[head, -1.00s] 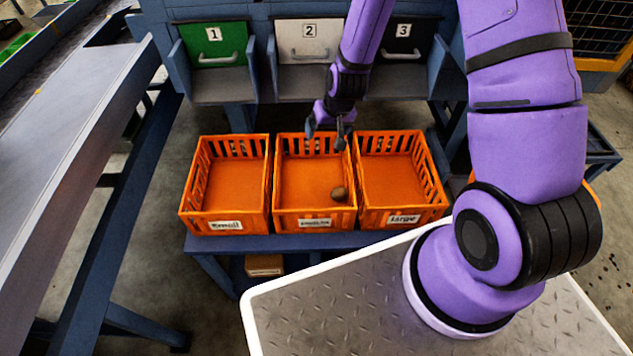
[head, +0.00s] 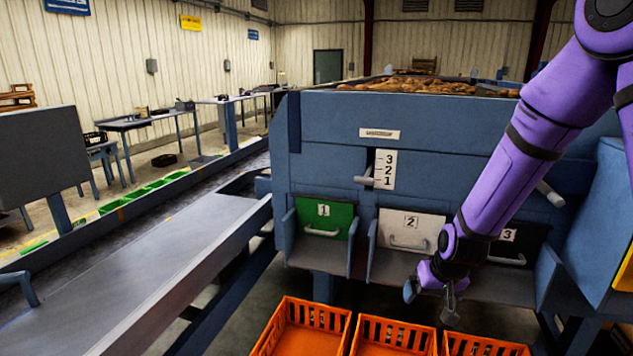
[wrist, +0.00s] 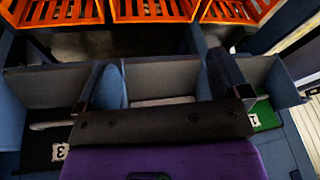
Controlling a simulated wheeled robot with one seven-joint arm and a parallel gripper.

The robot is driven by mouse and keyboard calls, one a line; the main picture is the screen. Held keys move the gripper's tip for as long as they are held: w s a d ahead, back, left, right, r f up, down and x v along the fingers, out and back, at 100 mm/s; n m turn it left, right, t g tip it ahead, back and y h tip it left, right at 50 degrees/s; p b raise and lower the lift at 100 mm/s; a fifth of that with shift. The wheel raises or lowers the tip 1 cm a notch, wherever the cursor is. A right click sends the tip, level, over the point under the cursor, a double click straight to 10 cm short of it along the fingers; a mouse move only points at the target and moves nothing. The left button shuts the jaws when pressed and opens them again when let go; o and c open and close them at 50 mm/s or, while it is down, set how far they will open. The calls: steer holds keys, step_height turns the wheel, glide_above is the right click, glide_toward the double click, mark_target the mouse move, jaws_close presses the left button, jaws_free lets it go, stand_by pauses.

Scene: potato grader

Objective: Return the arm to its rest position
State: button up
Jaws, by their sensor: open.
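My purple arm comes in from the right in the head view. My gripper (head: 431,301) hangs open and empty in front of chutes 2 and 3, above the orange crates. In the wrist view my gripper (wrist: 170,95) has its two fingers wide apart with nothing between them. The crates are below and apart from it: the left crate (head: 275,335), the middle crate (head: 357,335) and the right crate (head: 447,345).
The grader's green door 1 (head: 323,220), white door 2 (head: 411,231) and black door 3 (head: 507,247) are close behind my gripper. Potatoes (head: 420,85) lie on top of the grader. A conveyor (head: 150,265) runs along the left.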

steer(key=v, duration=1.2)
steer(key=s+d+r+t, duration=0.1)
steer(key=s+r, duration=0.8)
steer(key=s, duration=0.2)
steer(key=s+d+r+h, duration=0.1)
steer(key=s+d+r, duration=0.1)
steer(key=s+r, duration=0.7)
steer(key=shift+s+t, duration=0.4)
steer(key=shift+s, duration=0.85)
